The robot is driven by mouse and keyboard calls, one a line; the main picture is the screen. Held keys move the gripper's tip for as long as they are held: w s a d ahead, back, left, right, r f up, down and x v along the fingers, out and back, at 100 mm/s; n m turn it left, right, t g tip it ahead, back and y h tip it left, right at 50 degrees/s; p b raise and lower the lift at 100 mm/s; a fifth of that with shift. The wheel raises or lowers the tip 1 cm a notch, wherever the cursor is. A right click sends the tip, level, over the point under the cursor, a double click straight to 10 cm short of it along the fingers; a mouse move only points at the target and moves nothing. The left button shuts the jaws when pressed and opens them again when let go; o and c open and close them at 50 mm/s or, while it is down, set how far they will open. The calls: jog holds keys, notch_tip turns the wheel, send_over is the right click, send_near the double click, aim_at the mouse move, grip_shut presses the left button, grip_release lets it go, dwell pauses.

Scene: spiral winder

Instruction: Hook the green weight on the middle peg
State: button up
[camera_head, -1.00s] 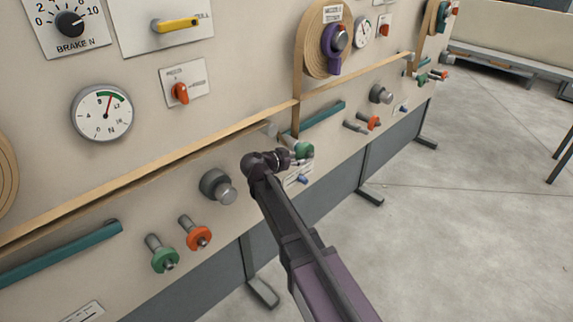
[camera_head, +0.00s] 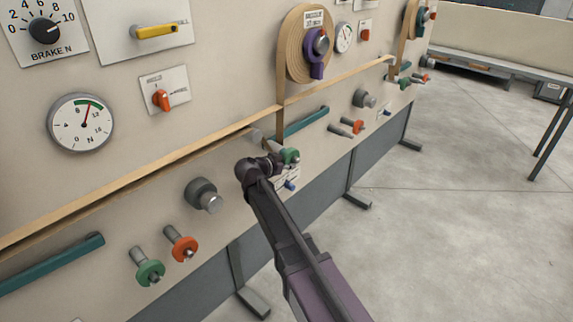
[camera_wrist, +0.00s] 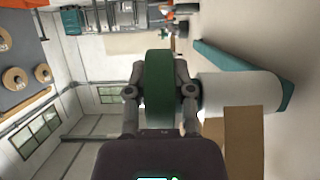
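My gripper (camera_wrist: 160,92) is shut on a green disc weight (camera_wrist: 158,75), with one finger on each flat side. In the head view the same green weight (camera_head: 290,156) shows at the tip of my gripper (camera_head: 276,164), in front of the middle part of the panel. A bare grey peg (camera_head: 338,130) stands to the right of it, beside a peg with an orange weight (camera_head: 355,126). In the wrist view a pale cylinder (camera_wrist: 238,92) lies just right of the gripper. I cannot tell whether the weight touches any peg.
A teal bar (camera_head: 306,122) and a tan web (camera_head: 160,158) run close by my gripper. A blue part (camera_head: 290,185) sits just below. Another green weight (camera_head: 150,272) and orange weight (camera_head: 183,249) hang at the left. Open floor (camera_head: 450,200) lies right.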

grip_shut()
jog(key=shift+s+d, duration=0.1)
jog(key=shift+s, duration=0.05)
jog(key=s+d, duration=0.3)
jog(key=s, duration=0.4)
jog(key=shift+s+d+f+b, duration=0.2)
jog(key=shift+s+f+b, duration=0.1)
jog(key=shift+s+f, duration=0.05)
dwell(0.5)
dwell(5.9)
